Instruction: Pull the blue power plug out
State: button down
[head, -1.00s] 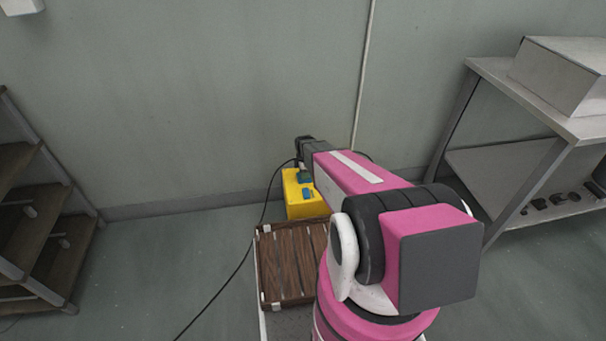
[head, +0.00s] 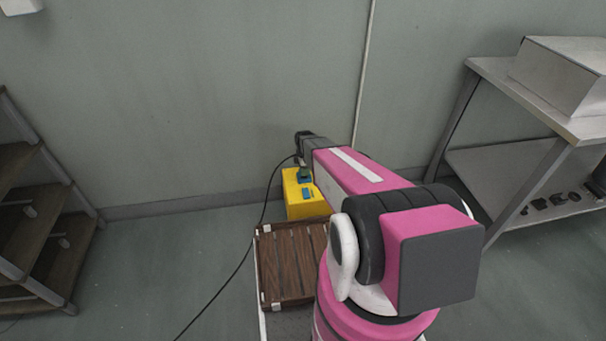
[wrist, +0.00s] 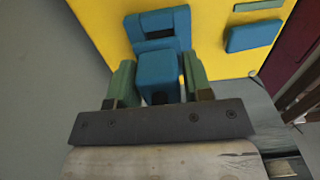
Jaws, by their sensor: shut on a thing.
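The blue power plug (wrist: 160,72) shows in the wrist view between the two green fingers of my gripper (wrist: 160,84). The gripper is shut on it. Just beyond the plug is a blue socket piece (wrist: 152,24) with a dark opening, on the face of a yellow box (wrist: 214,28). I cannot tell whether the plug is still inside the socket. In the head view my gripper (head: 304,175) is at the top of the yellow box (head: 308,208); the plug there is too small to make out.
A second blue piece (wrist: 254,35) sits on the yellow box beside the plug. A brown slatted crate (head: 290,264) stands in front of the box. A black cable (head: 240,262) runs down to the floor. The wall is close behind; shelves (head: 30,220) stand left, a metal table (head: 560,115) right.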

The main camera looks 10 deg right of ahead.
jog(key=shift+r, duration=1.75)
